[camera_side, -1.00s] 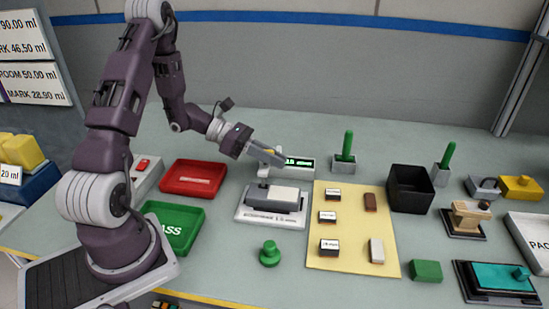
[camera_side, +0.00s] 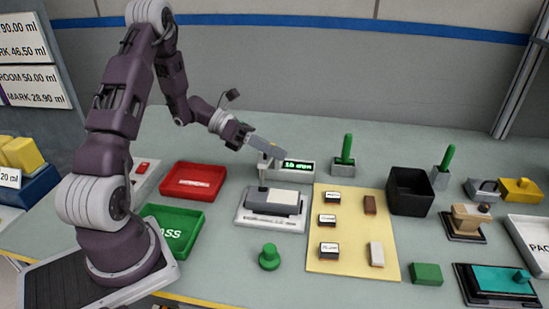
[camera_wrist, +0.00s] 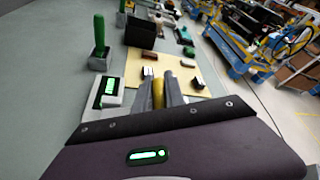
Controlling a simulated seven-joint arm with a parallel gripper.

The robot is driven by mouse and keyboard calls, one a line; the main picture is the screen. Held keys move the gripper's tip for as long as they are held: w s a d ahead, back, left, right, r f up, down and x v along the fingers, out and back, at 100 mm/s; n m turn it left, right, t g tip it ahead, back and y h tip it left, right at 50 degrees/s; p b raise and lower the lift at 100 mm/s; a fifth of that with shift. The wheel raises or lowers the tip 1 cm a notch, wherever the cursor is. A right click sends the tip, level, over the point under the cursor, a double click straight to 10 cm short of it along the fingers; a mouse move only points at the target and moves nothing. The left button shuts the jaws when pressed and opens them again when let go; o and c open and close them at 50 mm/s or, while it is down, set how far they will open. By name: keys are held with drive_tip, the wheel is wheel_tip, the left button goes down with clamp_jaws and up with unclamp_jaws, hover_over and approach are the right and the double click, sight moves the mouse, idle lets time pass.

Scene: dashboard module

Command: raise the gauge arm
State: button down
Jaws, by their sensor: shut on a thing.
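The gauge (camera_side: 298,168) is a pale unit with a green-lit display, standing behind a grey block on a white base (camera_side: 271,222). It also shows in the wrist view (camera_wrist: 103,91), left of my fingers. The gauge arm, a pale part with a thin stem (camera_side: 263,172), stands over the left end of the block. My gripper (camera_side: 280,153) is at the top of this arm, to the left of the display. In the wrist view my fingers (camera_wrist: 161,82) are shut on a yellow piece (camera_wrist: 158,94), seemingly the arm's tab. The fingers hide part of the arm.
A red tray (camera_side: 193,181) and green tray (camera_side: 172,230) lie to the left. A yellow mat (camera_side: 350,225) with several small blocks lies right of the base. Green-handled stands (camera_side: 344,160) and a black bin (camera_side: 410,190) are further right. A green knob (camera_side: 269,256) stands in front.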

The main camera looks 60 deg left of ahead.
drive_tip(key=shift+w+a+r+n+g+h, duration=0.15)
drive_tip(key=shift+w+a+r+n+h, duration=0.5)
drive_tip(key=shift+w+a+n, duration=0.35)
drive_tip(key=shift+w+a+r+n+g+h, duration=0.15)
drive_tip(key=shift+w+a+r+n+h, duration=0.5)
drive_tip(key=shift+w+a+n, duration=0.4)
drive_tip(key=shift+d+r, duration=0.1)
drive_tip(key=shift+r, duration=0.1)
drive_tip(key=c, duration=1.4)
unclamp_jaws()
drive_tip(key=shift+s, duration=0.1)
drive_tip(key=shift+f, duration=0.1)
drive_tip(key=v, duration=0.7)
